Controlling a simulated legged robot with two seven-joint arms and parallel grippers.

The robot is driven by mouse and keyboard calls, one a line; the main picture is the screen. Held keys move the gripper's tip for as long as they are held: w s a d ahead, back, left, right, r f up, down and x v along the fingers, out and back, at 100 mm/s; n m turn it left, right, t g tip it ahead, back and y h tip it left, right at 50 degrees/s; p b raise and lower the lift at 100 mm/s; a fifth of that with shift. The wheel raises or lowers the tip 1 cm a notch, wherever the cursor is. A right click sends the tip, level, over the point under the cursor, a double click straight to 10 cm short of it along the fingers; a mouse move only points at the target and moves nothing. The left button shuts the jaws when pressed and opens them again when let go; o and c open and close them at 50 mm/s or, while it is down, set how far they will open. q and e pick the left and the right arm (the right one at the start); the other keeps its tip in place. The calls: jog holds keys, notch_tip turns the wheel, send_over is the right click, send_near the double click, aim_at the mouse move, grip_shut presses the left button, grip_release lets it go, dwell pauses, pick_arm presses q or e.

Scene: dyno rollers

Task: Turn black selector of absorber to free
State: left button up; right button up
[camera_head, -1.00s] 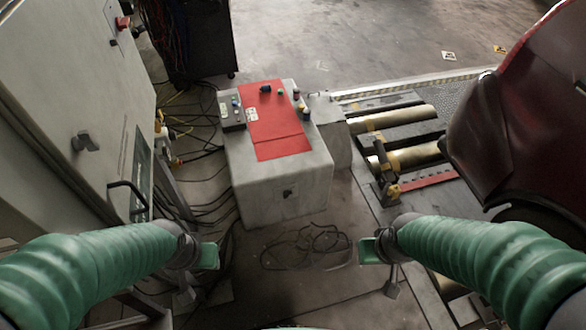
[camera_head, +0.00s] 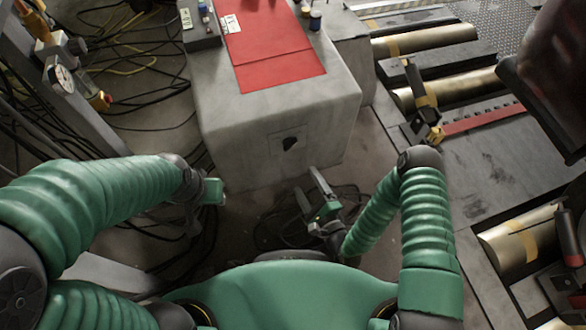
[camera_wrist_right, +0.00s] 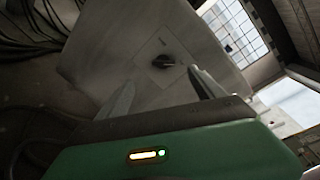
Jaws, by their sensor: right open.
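The black selector (camera_head: 291,143) is a small dark knob on a square plate on the front face of the grey absorber box (camera_head: 310,105). In the right wrist view the selector (camera_wrist_right: 163,62) shows ahead, between and beyond the two fingers. My right gripper (camera_head: 309,190) is open and empty, below and in front of the selector and apart from it. Its fingers show in the right wrist view (camera_wrist_right: 160,92). My left gripper (camera_head: 212,190) hangs to the left, in front of the box's lower left; its fingers are hidden, so its opening cannot be told.
A red panel (camera_head: 270,45) covers the box top, with a small control box (camera_head: 199,22) at its left. Cables (camera_head: 150,75) lie on the left floor beside a metal frame. Rollers (camera_head: 430,40) and a red toothed bar (camera_head: 485,119) lie to the right.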

jog(key=w+a+f+m+t+b, duration=0.1)
jog(key=w+a+m+b, duration=0.1)
jog(key=w+b, duration=0.2)
jog(key=w+a+f+m+h+b, duration=0.1)
jog(key=w+b, duration=0.4)
jog(key=w, duration=0.5)
jog(key=shift+a+f+m+t, duration=0.35)
jog(key=shift+a+m+t, duration=0.05)
jog(key=shift+a, duration=0.25)
pick_arm(q)
jog(key=s+x, duration=0.2)
jog(key=x, duration=0.9)
jog(key=shift+s+f, duration=0.3)
jog(key=shift+f, duration=0.1)
pick_arm(e)
jog(key=c, duration=1.4)
